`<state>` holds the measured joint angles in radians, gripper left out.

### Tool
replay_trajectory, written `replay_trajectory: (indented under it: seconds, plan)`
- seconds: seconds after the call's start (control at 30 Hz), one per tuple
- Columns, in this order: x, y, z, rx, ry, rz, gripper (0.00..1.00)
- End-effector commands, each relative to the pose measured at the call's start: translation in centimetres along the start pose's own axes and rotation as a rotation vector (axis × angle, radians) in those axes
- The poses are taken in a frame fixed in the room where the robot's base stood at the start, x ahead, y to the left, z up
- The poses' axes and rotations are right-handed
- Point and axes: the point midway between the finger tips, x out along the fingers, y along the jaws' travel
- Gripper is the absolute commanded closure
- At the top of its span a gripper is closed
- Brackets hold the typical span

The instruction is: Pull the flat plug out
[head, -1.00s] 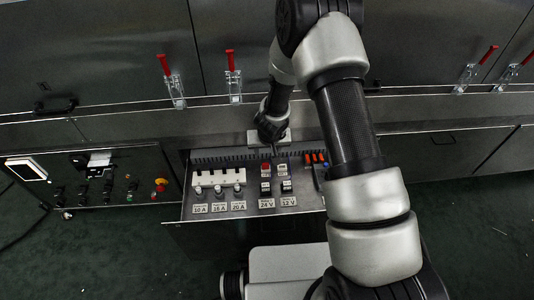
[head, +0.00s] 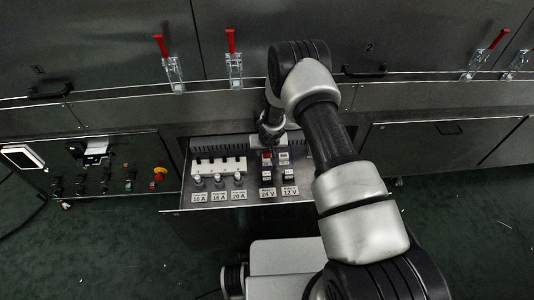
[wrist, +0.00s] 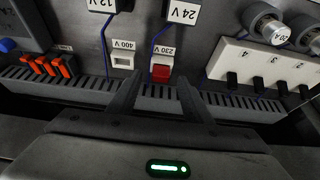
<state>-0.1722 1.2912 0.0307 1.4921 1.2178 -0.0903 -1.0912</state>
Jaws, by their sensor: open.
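A small red block (wrist: 161,72), which may be the flat plug, sits in a white frame labelled 230 V in the wrist view. It also shows in the head view (head: 266,155), near the back of the open drawer. An empty-looking white frame labelled 400 V (wrist: 123,60) is beside it. My gripper (wrist: 159,88) is open, its two fingertips apart on either side of the red block and short of it in the picture. Nothing is between the fingers. In the head view my gripper (head: 270,135) is over the drawer's back part.
The drawer (head: 180,200) also holds a white switch strip (wrist: 265,65), round fuse knobs (wrist: 264,24), orange connectors (wrist: 48,66) and a slotted grey duct (wrist: 230,104). Thin blue wires run near the frames. A control panel (head: 110,170) is at the left.

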Motion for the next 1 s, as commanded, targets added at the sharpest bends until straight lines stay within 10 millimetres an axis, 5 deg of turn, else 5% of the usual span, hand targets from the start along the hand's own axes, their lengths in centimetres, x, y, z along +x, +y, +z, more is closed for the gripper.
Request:
replay_trajectory:
  seconds: [0.47,0.77,0.8,0.9,1.0]
  plan:
    - [1.7,-0.1,0.0,-0.001,0.001,-0.002,0.55]
    - [1.6,-0.1,0.0,-0.001,0.001,-0.002,0.98]
    - [1.6,-0.1,0.0,-0.001,0.001,-0.002,0.82]
    - [1.6,-0.1,0.0,-0.001,0.001,-0.002,0.99]
    - [1.6,-0.1,-0.1,-0.001,0.001,-0.002,1.0]
